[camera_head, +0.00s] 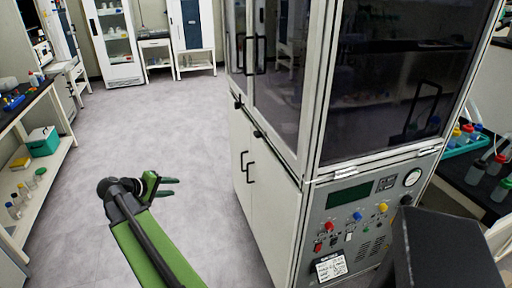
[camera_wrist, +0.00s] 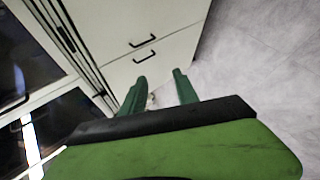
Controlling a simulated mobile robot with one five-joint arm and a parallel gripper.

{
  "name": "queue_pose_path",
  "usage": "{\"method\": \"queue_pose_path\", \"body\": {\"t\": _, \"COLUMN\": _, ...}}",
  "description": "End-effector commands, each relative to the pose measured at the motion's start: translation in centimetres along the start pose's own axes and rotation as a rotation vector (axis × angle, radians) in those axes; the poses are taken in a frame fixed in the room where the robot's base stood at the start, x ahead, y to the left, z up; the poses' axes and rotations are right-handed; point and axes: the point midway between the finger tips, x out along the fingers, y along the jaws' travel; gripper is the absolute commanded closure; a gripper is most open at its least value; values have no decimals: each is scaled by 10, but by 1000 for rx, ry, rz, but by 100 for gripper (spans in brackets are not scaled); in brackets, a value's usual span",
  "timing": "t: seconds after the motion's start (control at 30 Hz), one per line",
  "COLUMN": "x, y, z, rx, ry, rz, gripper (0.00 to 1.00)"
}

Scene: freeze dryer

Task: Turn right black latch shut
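The freeze dryer (camera_head: 272,190) is a pale cabinet with dark glass doors above and plain lower doors. Two small black latches sit along the lower edge of the glass doors: the right black latch (camera_head: 257,134) is nearer me, the other latch (camera_head: 238,103) farther. I cannot tell clearly whether the right latch is turned open or shut. My green gripper (camera_head: 172,187) is open and empty, in the air to the left of the cabinet and apart from it. In the wrist view, its two fingers (camera_wrist: 160,90) are spread, with the cabinet's lower doors (camera_wrist: 150,20) beyond them.
Black bar handles stick out from the glass doors (camera_head: 262,54) and lower doors (camera_head: 250,172). A control panel (camera_head: 350,215) faces right of the cabinet's corner. A bench with bottles (camera_head: 30,185) stands at left. The grey floor (camera_head: 165,110) between is clear.

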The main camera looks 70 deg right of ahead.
Motion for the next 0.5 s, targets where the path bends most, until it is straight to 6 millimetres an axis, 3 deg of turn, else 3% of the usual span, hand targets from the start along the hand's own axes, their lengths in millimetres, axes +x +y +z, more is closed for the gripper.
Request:
{"method": "queue_pose_path", "body": {"t": 0.03, "x": 52, "y": 35, "z": 8, "rx": 15, "ry": -42, "rz": 132, "gripper": 64}}
{"method": "queue_pose_path", "body": {"t": 0.1, "x": 92, "y": 93, "z": 24, "rx": 9, "ry": -90, "rz": 308, "gripper": 64}}
{"method": "queue_pose_path", "body": {"t": 0.2, "x": 124, "y": 154, "z": 44, "rx": -18, "ry": -146, "rz": 488, "gripper": 64}}
{"method": "queue_pose_path", "body": {"t": 0.3, "x": 135, "y": 186, "z": 55, "rx": -41, "ry": -176, "rz": 582, "gripper": 64}}
{"method": "queue_pose_path", "body": {"t": 0.5, "x": 136, "y": 199, "z": 58, "rx": -50, "ry": -184, "rz": 611, "gripper": 64}}
